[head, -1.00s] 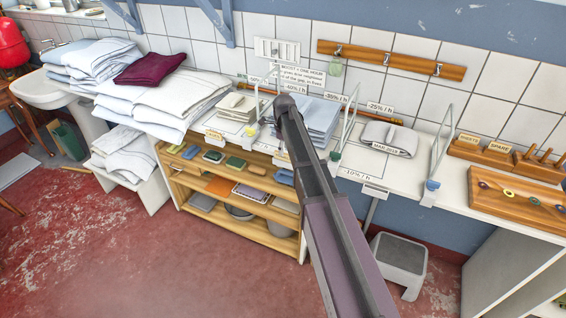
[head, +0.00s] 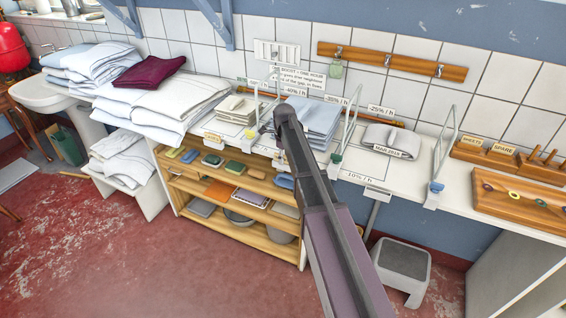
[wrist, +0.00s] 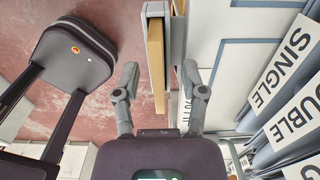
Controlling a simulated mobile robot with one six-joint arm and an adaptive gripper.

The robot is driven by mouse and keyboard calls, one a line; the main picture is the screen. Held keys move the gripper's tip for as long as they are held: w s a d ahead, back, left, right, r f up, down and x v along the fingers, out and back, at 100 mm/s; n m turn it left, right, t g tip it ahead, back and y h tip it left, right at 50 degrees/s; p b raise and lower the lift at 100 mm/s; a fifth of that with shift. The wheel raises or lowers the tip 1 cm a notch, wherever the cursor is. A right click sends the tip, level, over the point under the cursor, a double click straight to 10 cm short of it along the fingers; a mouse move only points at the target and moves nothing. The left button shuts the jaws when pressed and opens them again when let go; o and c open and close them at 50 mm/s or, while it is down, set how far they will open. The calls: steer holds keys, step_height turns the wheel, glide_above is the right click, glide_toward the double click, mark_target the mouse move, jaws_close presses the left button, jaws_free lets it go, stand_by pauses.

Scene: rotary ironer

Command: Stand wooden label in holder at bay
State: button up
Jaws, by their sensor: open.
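In the wrist view, my gripper (wrist: 159,75) is open, with one finger on each side of a wooden label (wrist: 156,62). The label shows nearly edge-on, its face unreadable. It sits against a grey metal holder (wrist: 178,45) at the counter edge and appears to be inside it; how deep I cannot tell. Both fingers look clear of the wood. In the head view, my gripper (head: 268,128) is at the front of the middle bay with the blue linen stack (head: 314,118). My arm hides most of this bay's front edge there.
Wire dividers (head: 440,150) stand between the bays. A wooden rack (head: 490,150) with labels is at the right. Wooden shelves (head: 235,205) lie below, and a grey step stool (head: 402,265) stands on the floor.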

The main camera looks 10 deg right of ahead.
jaws_close()
steer(key=shift+r, duration=0.1)
stand_by(0.3)
step_height(320, 180, up, 3)
steer(key=p, duration=0.3)
steer(key=shift+r+p, duration=0.2)
steer(key=shift+p, duration=0.15)
steer(key=s+d, duration=0.3)
steer(key=s, duration=0.4)
steer(key=s+d+r+p, duration=0.1)
steer(key=s+d, duration=0.2)
steer(key=s, duration=0.4)
steer(key=shift+s+d+r, duration=0.2)
steer(key=shift+s, duration=0.15)
